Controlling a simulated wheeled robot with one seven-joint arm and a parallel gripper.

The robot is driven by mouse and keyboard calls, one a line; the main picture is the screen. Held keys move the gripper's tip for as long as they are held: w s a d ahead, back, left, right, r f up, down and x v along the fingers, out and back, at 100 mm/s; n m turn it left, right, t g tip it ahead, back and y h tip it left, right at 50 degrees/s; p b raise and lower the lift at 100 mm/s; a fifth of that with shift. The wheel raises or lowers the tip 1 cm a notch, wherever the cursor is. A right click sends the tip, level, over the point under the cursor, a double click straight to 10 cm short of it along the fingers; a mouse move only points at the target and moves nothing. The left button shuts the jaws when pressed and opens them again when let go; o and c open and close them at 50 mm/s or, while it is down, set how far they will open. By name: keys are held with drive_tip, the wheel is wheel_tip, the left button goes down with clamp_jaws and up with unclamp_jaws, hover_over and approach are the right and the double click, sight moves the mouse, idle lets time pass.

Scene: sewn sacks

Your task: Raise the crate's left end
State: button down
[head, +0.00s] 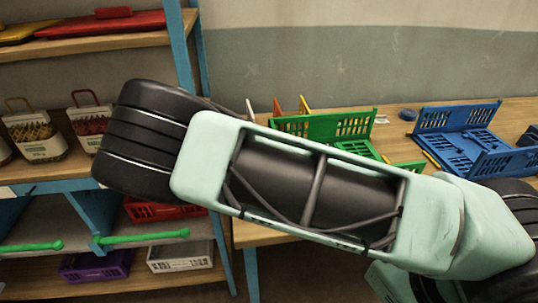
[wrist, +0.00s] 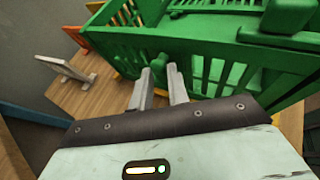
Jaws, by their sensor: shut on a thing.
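The green crate (head: 325,127) with slotted walls is on the wooden table, partly covered by my arm in the head view. In the wrist view the green crate (wrist: 205,42) fills the upper right, its slotted wall close beyond my fingers. The exact contact is small and partly hidden between the fingers. I cannot tell whether the crate's end is off the table. My gripper is hidden behind my arm in the head view.
A blue crate (head: 455,119) stands to the right on the table (head: 395,118). A grey upright piece (wrist: 66,70) stands on the table left of my fingers, with an orange piece (wrist: 74,32) behind it. Shelves (head: 80,172) with baskets are at the left.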

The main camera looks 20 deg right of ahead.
drive_tip(key=shift+s+a+f, duration=0.1)
drive_tip(key=shift+a+f, duration=0.1)
drive_tip(key=shift+f, duration=0.25)
drive_tip(key=c, duration=1.6)
unclamp_jaws()
drive_tip(key=shift+d, duration=0.1)
drive_tip(key=shift+r, duration=0.1)
drive_tip(key=b+v, duration=0.4)
drive_tip(key=v, duration=1.3)
drive_tip(key=shift+a+r, duration=0.15)
drive_tip(key=shift+a, duration=0.1)
